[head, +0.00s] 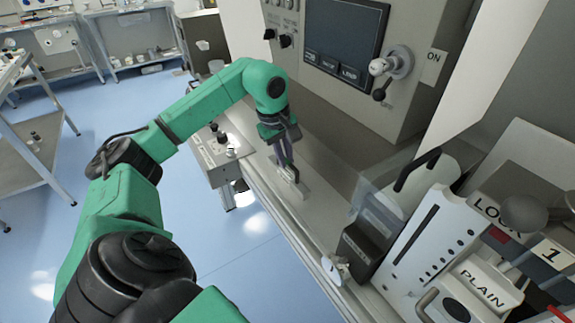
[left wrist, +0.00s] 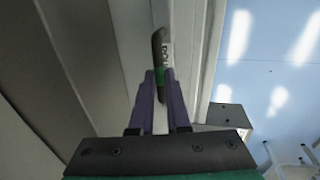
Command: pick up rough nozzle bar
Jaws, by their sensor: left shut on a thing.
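In the left wrist view, a slim dark bar (left wrist: 158,50) with white lettering and a green patch stands out between my purple fingers; the lettering is too small to read for certain. I take it to be the rough nozzle bar. My left gripper (left wrist: 159,88) is shut on it. In the head view my left gripper (head: 285,152) points down over a pale ledge at the front of the machine. The bar is mostly hidden there by the fingers. I cannot tell whether it touches the ledge. My right gripper is not in view.
A machine panel with a dark screen (head: 345,35) and a lever knob (head: 392,65) stands behind the ledge (head: 305,215). A grey control box (head: 215,155) is left of the gripper. A white slotted unit (head: 430,245) and a block marked PLAIN (head: 480,285) are at right.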

